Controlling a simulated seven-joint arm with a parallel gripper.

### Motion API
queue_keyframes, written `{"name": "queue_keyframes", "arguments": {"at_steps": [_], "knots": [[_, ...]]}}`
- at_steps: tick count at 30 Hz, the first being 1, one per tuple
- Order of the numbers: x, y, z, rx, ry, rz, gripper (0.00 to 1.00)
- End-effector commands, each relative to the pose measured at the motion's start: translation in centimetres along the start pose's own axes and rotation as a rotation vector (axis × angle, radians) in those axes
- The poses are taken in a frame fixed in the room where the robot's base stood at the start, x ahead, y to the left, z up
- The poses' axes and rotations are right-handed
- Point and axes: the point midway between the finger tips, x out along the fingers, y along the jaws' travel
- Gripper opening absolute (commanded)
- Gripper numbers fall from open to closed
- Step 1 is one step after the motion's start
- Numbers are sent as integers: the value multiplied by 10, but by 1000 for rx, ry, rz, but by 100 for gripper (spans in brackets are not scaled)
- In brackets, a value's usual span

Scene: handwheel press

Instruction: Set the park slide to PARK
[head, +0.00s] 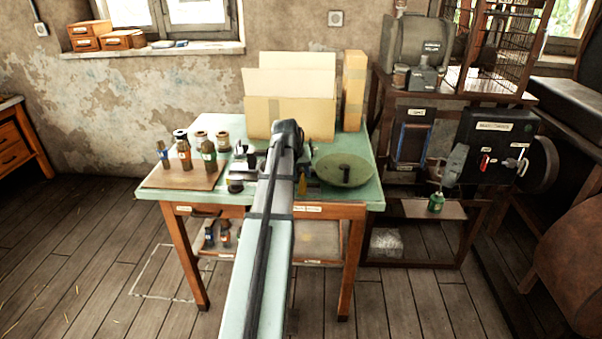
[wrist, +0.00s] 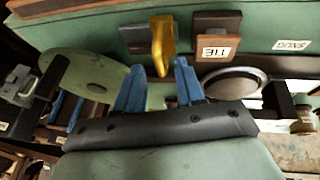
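My gripper (wrist: 160,84) shows in the wrist view with two blue fingers spread apart and nothing between their tips. A yellow hooked lever (wrist: 159,40) on a grey plate is just beyond the fingertips; I cannot tell if they touch. I cannot say for sure which part is the park slide; no readable PARK label shows. In the head view my arm reaches over the green table, and its end hides my fingers and part of the small devices there. A black control panel (head: 474,141) at the right carries a small red handle (head: 485,162) and a pale lever.
The green table (head: 221,121) holds a shallow green dish (head: 345,170), a brown board (head: 162,181) with bottles, and cardboard boxes (head: 290,112). In the wrist view a brown block with a white label (wrist: 216,46) stands beside the yellow lever. The floor left of the table is clear.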

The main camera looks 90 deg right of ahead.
Motion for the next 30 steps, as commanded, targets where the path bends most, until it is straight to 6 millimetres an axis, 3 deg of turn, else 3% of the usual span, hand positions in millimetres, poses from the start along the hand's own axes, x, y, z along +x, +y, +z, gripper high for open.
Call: {"name": "queue_keyframes", "arguments": {"at_steps": [13, 24, 30], "knots": [[6, 0, 0, 0, 1, 0, 37], [6, 0, 0, 0, 0, 0, 2], [6, 0, 0, 0, 0, 0, 0]]}}
